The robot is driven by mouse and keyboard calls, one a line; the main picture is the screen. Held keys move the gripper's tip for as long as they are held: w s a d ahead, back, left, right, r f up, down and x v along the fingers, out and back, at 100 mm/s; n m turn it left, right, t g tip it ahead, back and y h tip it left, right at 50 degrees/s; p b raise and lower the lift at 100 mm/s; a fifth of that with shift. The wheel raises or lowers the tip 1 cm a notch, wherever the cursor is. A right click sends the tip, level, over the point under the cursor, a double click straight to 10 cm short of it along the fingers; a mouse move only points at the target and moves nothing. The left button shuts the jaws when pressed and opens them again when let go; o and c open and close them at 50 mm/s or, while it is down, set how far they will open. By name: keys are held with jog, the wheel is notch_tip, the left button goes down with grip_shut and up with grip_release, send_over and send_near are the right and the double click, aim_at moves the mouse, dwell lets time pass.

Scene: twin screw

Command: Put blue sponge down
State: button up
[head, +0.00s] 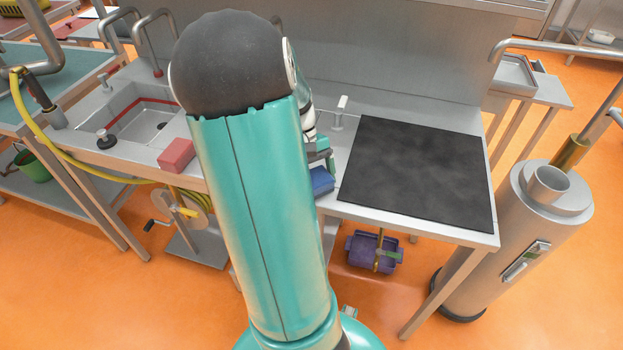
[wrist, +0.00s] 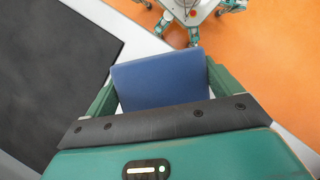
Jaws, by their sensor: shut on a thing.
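The blue sponge (head: 321,181) is at the counter's front edge, left of the black mat, in the head view. In the wrist view the blue sponge (wrist: 160,80) fills the space between the two green fingers. My gripper (wrist: 160,85) is shut on it. In the head view my gripper (head: 322,160) is partly hidden behind my teal arm. I cannot tell whether the sponge touches the counter.
A black mat (head: 418,175) lies on the steel counter. A red sponge (head: 176,155) sits near the sink (head: 140,122) at left. A tap (head: 339,112) stands behind my gripper. A purple bin (head: 371,252) is below the counter, and a steel cylinder (head: 520,235) stands at right.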

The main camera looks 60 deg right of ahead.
jog(key=o, duration=0.6)
jog(key=shift+r, duration=0.1)
jog(key=v, duration=1.2)
jog(key=w+a+r+n+t+h, duration=0.1)
jog(key=w+a+r+n+t, duration=0.1)
jog(key=w+a, duration=0.4)
jog(key=a+r+n+t, duration=0.1)
jog(key=a+t, duration=0.1)
jog(key=a, duration=0.9)
jog(key=a+r+n+t+h, duration=0.1)
jog(key=a+n+t, duration=0.1)
jog(key=a, duration=0.9)
jog(key=a+r+n+t, duration=0.2)
jog(key=a+t, duration=0.1)
jog(key=a, duration=0.8)
jog(key=shift+w+h, duration=0.3)
jog(key=shift+h, duration=0.1)
